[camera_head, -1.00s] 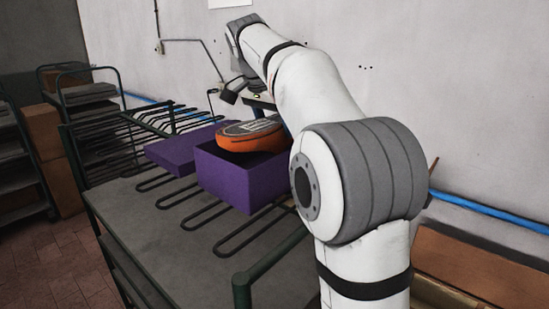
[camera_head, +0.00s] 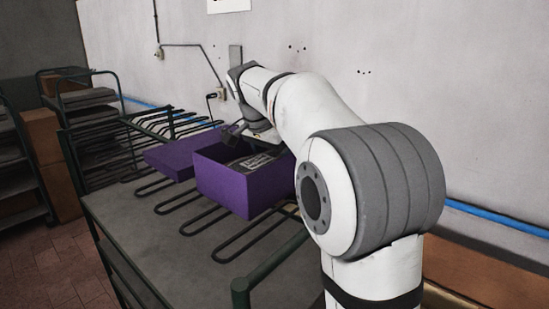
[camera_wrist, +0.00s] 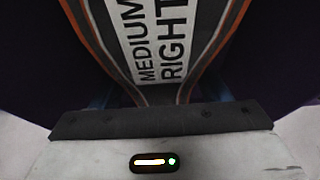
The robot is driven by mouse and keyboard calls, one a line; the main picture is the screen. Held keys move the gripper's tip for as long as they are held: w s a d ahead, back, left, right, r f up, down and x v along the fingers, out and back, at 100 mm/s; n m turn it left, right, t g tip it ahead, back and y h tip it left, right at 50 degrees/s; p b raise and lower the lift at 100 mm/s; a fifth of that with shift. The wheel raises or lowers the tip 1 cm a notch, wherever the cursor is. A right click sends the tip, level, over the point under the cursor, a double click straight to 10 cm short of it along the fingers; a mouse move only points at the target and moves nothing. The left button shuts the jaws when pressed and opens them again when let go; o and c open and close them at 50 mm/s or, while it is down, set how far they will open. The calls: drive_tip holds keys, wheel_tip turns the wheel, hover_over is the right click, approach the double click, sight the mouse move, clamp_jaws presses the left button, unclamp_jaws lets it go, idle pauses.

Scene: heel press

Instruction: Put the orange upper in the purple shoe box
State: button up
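The purple shoe box (camera_head: 232,190) stands open on the rack table. The orange upper, dark on its visible face with a white label, is inside the box, mostly hidden by the front wall; a piece of it (camera_head: 255,162) shows above the rim. In the wrist view the orange-edged upper (camera_wrist: 165,45) fills the middle, its label reading "MEDIUM RIGHT", close to my palm. My gripper (camera_wrist: 157,95) is over the box, with dim bluish fingers on either side of the upper's narrow part. The fingertips are hidden.
The purple lid (camera_head: 178,153) lies left of the box on the rack bars. The grey table (camera_head: 150,235) has free room at its front left. A wall stands close behind. Shelving carts with cardboard boxes (camera_head: 42,133) stand at the far left.

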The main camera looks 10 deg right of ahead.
drive_tip(key=shift+o, duration=1.3)
drive_tip(key=shift+r, duration=0.1)
drive_tip(key=v, duration=1.2)
